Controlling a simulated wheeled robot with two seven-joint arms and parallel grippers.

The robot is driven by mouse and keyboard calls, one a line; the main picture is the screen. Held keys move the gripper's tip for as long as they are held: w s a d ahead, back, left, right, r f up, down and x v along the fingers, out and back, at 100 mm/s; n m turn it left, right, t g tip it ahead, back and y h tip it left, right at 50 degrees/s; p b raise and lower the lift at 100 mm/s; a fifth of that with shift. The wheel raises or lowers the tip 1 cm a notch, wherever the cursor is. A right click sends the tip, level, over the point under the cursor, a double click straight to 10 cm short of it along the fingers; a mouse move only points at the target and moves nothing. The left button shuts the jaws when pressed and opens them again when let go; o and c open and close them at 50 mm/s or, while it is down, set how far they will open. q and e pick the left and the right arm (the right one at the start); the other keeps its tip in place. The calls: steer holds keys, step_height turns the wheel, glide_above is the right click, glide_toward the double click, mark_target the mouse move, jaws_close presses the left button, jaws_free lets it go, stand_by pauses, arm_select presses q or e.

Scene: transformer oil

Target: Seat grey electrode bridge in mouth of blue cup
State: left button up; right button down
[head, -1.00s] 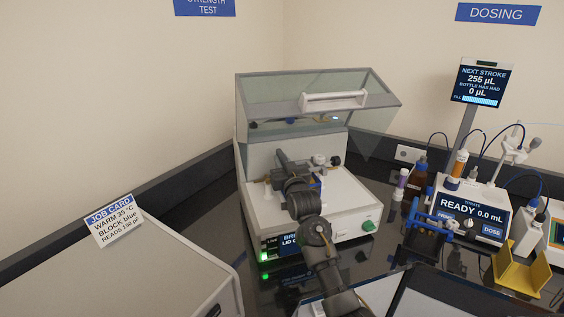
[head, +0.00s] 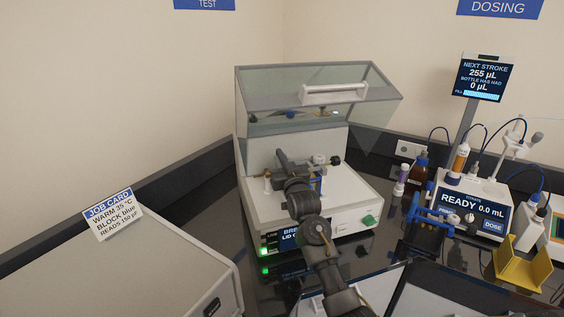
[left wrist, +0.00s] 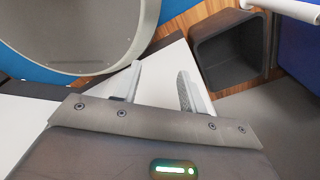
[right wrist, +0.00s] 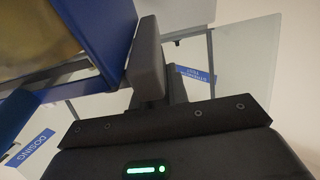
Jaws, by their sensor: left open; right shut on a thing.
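The grey electrode bridge (head: 319,159), with a dark knob at its right end, is above the tester's deck under the raised lid. My right gripper (head: 300,163) is shut on it; the arm hides much of the grip. The blue cup (head: 317,184) shows as a small blue patch just below. In the right wrist view the cup (right wrist: 98,35) is large at upper left, with yellowish liquid beside its blue wall. Whether the bridge touches its mouth, I cannot tell. My left gripper (left wrist: 162,85) is open and empty in the left wrist view, outside the head view.
The tester's clear lid (head: 300,85) stands open above my right gripper. A dosing unit (head: 470,205), a brown bottle (head: 418,174) and a yellow holder (head: 523,268) stand at right. A pale box with a job card (head: 112,212) is at left. A dark square bin (left wrist: 230,50) shows by my left gripper.

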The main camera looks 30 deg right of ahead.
steer(key=shift+f, duration=0.3)
steer(key=c, duration=1.3)
jaws_free()
steer(key=shift+s, duration=0.1)
steer(key=shift+f+b, duration=0.3)
steer(key=b+v, duration=0.1)
steer(key=v, duration=0.4)
steer(key=b+v, duration=0.2)
steer(key=v, duration=0.3)
steer(key=shift+s+a+r, duration=0.1)
steer(key=shift+s+r, duration=0.1)
steer(key=shift+s, duration=0.2)
